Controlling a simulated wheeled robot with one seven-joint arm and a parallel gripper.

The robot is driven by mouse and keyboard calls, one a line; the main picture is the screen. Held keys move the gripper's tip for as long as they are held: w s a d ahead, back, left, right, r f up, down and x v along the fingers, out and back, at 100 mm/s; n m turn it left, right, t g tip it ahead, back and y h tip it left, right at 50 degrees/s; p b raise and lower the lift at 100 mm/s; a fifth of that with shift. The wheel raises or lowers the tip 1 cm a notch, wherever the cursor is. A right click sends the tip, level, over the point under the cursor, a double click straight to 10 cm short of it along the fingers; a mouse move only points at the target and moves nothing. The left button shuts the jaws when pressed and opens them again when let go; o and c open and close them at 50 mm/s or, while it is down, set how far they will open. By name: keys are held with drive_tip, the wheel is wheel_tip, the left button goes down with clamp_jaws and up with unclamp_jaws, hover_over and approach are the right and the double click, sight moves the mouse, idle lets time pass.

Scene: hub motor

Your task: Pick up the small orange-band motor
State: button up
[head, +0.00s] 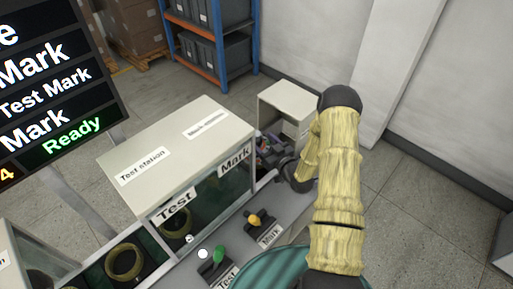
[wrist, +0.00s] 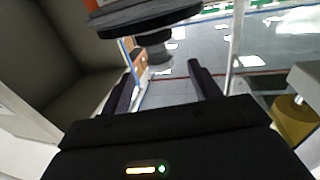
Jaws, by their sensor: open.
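In the wrist view, a motor with a wide dark disc (wrist: 140,22) shows at the top, with an orange patch at the upper edge and a narrower dark hub below. My gripper (wrist: 162,70) is open, its two dark fingers apart. The hub shows in line with the gap between the fingertips; I cannot tell whether they touch it. In the head view, my gripper (head: 286,170) is at the mouth of the small white open housing, partly hidden by my arm. Dark parts (head: 270,146) inside that housing are too small to tell apart.
The white housing (head: 290,98) stands close around my gripper. Left of it is the Test and Mark station (head: 180,150). Open floor lies to the right.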

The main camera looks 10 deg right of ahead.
sight(260, 137)
drive_tip(key=shift+w+a+r+p, duration=0.2)
drive_tip(key=shift+w+p, duration=0.1)
drive_tip(key=shift+w, duration=0.1)
drive_tip(key=p+x, duration=0.1)
drive_tip(key=x, duration=0.3)
drive_tip(key=shift+f+p, duration=0.15)
drive_tip(key=shift+p, duration=0.25)
clamp_jaws()
drive_tip(key=shift+w, duration=0.15)
